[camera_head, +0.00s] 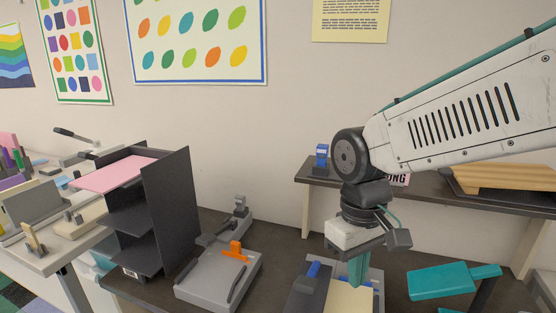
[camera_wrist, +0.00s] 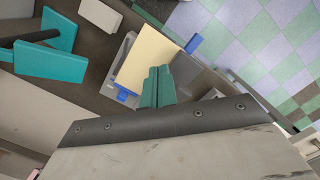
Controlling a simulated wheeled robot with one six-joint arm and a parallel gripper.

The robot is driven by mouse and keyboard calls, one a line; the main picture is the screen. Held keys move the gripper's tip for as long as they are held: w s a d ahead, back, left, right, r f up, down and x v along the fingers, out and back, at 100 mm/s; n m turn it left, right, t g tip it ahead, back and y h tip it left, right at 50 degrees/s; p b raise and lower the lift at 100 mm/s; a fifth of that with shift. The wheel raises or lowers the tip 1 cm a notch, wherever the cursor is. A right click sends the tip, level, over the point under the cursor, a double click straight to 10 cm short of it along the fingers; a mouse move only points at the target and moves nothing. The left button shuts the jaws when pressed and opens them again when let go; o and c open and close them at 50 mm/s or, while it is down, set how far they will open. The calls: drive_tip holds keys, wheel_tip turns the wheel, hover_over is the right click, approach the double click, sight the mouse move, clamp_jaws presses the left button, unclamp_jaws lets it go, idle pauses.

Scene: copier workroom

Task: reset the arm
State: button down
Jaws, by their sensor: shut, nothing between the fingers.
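My gripper (camera_head: 358,270) hangs from the white arm at the right of the head view, pointing down, with teal fingers. The fingers are shut together with nothing between them. In the wrist view my gripper (camera_wrist: 158,75) shows its two teal fingers side by side, over a device with a cream sheet (camera_wrist: 148,52) on it. The same cream sheet (camera_head: 350,300) shows in the head view just below the fingertips. I cannot tell whether the fingertips touch it.
A teal-topped device (camera_head: 440,282) stands to the right of my gripper. A grey punch with an orange part (camera_head: 236,250) and a dark tray rack (camera_head: 170,215) with a pink sheet (camera_head: 112,174) stand to the left. A raised shelf (camera_head: 430,196) holds a wooden stack (camera_head: 510,178) behind the arm.

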drive_tip(key=s+d+r+m+t, duration=0.1)
drive_tip(key=s+d+r+m, duration=0.1)
drive_tip(key=s+d, duration=0.4)
drive_tip(key=s+d+r+m+t, duration=0.1)
drive_tip(key=s+d+m, duration=0.2)
drive_tip(key=s+d, duration=0.3)
drive_tip(key=shift+d+r, duration=0.4)
drive_tip(key=shift+d, duration=0.05)
